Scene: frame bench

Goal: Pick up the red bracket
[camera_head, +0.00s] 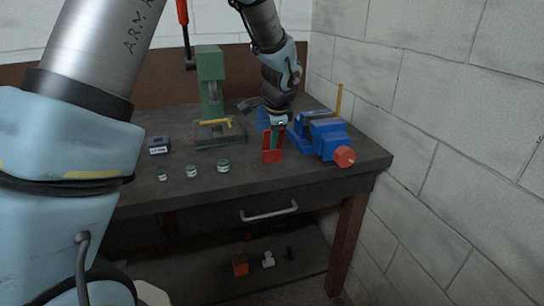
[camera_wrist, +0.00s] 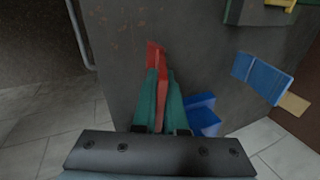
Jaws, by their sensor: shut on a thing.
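The red bracket (camera_head: 271,154) is upright at the front right part of the workbench, left of the blue vise. My gripper (camera_head: 277,124) reaches down onto it from above. In the wrist view, the two green fingers of my gripper (camera_wrist: 154,102) are closed on the red bracket (camera_wrist: 157,57), whose far end shows beyond the fingertips. The fingers hide part of it. I cannot tell whether its lower edge touches the bench top.
The blue vise (camera_head: 324,136) with a red knob is close on the right. A green press (camera_head: 211,90) stands at the back left, and a blue part (camera_wrist: 262,78) lies behind the bracket. Small jars (camera_head: 223,166) stand front left on the workbench (camera_head: 290,176). A block wall bounds the right.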

